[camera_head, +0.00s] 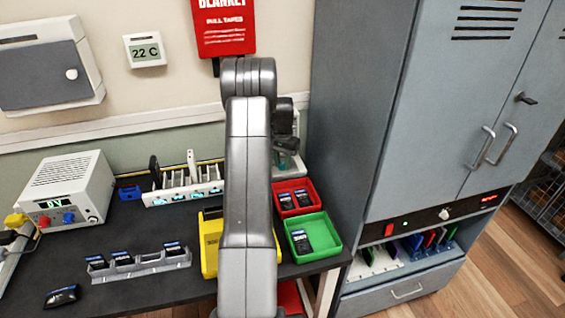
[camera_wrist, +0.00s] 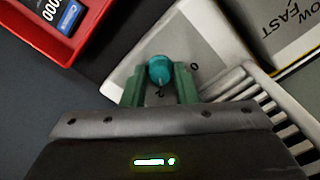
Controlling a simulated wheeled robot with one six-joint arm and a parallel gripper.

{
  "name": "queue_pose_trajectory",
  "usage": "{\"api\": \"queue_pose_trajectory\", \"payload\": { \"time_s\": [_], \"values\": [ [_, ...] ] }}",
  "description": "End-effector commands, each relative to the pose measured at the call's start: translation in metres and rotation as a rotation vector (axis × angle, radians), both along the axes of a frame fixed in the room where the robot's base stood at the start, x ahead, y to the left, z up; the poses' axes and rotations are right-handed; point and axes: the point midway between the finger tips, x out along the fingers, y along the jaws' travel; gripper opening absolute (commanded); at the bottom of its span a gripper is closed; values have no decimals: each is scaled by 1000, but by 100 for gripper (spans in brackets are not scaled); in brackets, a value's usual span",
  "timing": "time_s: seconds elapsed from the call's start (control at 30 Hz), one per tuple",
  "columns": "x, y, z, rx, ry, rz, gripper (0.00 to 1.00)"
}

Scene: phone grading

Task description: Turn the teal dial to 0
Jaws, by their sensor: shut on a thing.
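The teal dial (camera_wrist: 159,69) sits on a pale grey panel (camera_wrist: 122,80) in the wrist view. My gripper (camera_wrist: 159,86) has its two green fingers on either side of the dial and is shut on it. A printed 0 shows to the right of the dial, and a 2 shows just below it, between the fingers. A small pale mark on the dial's lower side faces toward the 2. In the head view my arm hides most of this spot.
A red bin (camera_head: 309,187) and a green bin (camera_head: 340,242) hold dark phones beside my arm. A white slotted rack (camera_head: 160,199) stands left of my arm, with a grey phone holder (camera_head: 105,274) in front. A grey cabinet (camera_head: 440,110) rises at the right.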

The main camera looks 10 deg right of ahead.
Motion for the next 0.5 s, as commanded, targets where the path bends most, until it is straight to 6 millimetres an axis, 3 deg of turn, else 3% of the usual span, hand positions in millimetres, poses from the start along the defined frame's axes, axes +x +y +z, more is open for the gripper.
{"api": "queue_pose_trajectory", "payload": {
  "time_s": [0.5],
  "values": [
    [1,0,0,-1,-2,434,4]
  ]
}}
